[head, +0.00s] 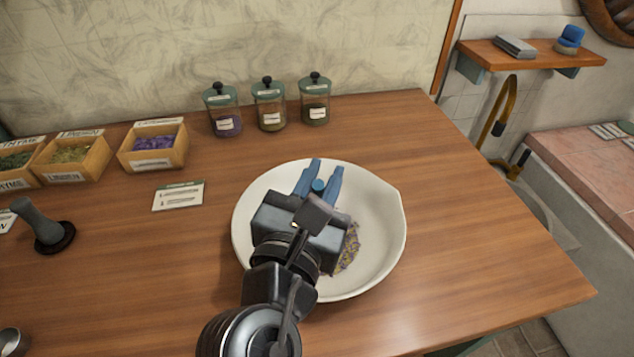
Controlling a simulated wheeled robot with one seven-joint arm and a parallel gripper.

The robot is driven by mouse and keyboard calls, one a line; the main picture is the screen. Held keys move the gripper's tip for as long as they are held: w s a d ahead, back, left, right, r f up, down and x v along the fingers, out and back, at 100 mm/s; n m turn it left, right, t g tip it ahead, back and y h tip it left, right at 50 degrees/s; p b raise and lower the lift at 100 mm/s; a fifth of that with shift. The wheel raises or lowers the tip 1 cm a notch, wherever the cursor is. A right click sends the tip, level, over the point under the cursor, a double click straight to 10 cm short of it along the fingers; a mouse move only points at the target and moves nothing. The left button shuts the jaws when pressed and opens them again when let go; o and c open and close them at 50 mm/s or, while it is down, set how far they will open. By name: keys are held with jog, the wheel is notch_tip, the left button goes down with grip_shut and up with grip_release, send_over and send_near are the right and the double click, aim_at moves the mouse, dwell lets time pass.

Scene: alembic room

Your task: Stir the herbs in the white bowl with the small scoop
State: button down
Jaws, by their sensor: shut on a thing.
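The white bowl (378,209) stands on the wooden table, right of the middle. Mixed herbs (349,248), yellowish and purple bits, lie in its bottom and are partly hidden by my gripper. My gripper (320,183) is over the bowl, its blue fingers pointing to the far rim. It is shut on a small blue round-ended piece between the fingers, seemingly the handle end of the small scoop (319,186). The rest of the scoop is hidden beneath my gripper, so I cannot tell whether it touches the herbs.
Three lidded jars (269,105) stand at the back of the table. Wooden herb boxes (153,146) and a label card (179,196) are to the left. A dark-based stamper (47,228) and metal cup (11,341) stand far left. The table's right side is clear.

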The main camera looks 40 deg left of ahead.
jog(key=shift+f+b, duration=1.4)
jog(key=shift+b, duration=0.15)
jog(key=shift+f+b, duration=1.6)
jog(key=shift+f, duration=1.75)
jog(key=shift+d+f, duration=0.15)
jog(key=shift+f, duration=0.5)
jog(key=shift+f+b, duration=0.1)
jog(key=shift+b, duration=0.2)
jog(key=c, duration=1.3)
grip_release()
jog(key=shift+c, duration=0.2)
jog(key=o, duration=0.8)
jog(key=shift+r, duration=0.35)
jog(key=shift+o, duration=0.2)
jog(key=shift+r, duration=0.1)
